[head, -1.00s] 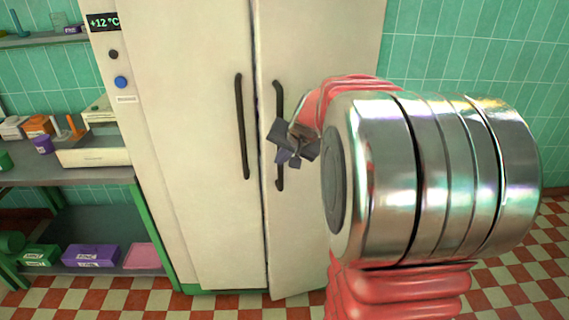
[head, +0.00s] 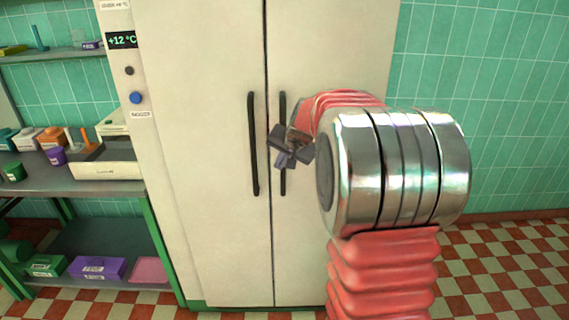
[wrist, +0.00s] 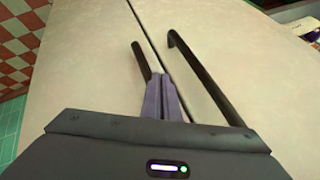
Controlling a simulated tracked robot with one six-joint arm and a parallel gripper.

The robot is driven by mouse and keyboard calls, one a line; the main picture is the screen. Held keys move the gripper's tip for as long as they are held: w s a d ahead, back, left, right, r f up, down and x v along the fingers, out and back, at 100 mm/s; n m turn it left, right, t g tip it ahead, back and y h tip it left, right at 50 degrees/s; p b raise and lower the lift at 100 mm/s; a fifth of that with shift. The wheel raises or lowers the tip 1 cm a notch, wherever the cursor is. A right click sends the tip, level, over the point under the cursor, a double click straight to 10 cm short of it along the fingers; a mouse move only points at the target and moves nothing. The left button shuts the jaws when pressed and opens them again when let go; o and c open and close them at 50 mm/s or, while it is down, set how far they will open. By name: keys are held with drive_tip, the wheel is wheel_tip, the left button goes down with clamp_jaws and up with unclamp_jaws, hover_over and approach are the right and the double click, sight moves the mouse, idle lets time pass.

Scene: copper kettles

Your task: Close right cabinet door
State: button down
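The cream cabinet has two tall doors. The right cabinet door (head: 335,240) stands level with the left door (head: 215,240), with only a thin dark seam between them. Its black handle (head: 283,180) is partly hidden behind my gripper (head: 291,150). In the wrist view, my gripper's purple-grey fingers (wrist: 162,95) lie side by side, shut, in front of the right door. The right door's handle (wrist: 142,60) shows just beyond the fingertips; whether they touch it I cannot tell. The left door's handle (wrist: 203,75) is to the right there.
My arm covers part of the right door. Shelves with coloured boxes and a purple cup (head: 55,156) stand to the left. A temperature display (head: 121,40) is on the cabinet's left side. The checkered floor (head: 490,260) at right is clear.

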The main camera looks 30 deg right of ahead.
drive_tip(key=shift+w+d+r, duration=0.1)
drive_tip(key=shift+d+r, duration=0.05)
drive_tip(key=shift+d, duration=0.05)
drive_tip(key=s+a+r, duration=0.6)
drive_tip(key=s+r, duration=0.1)
drive_tip(key=shift+a+r, duration=0.3)
drive_tip(key=shift+a, duration=0.1)
drive_tip(key=shift+s, duration=0.1)
idle(0.5)
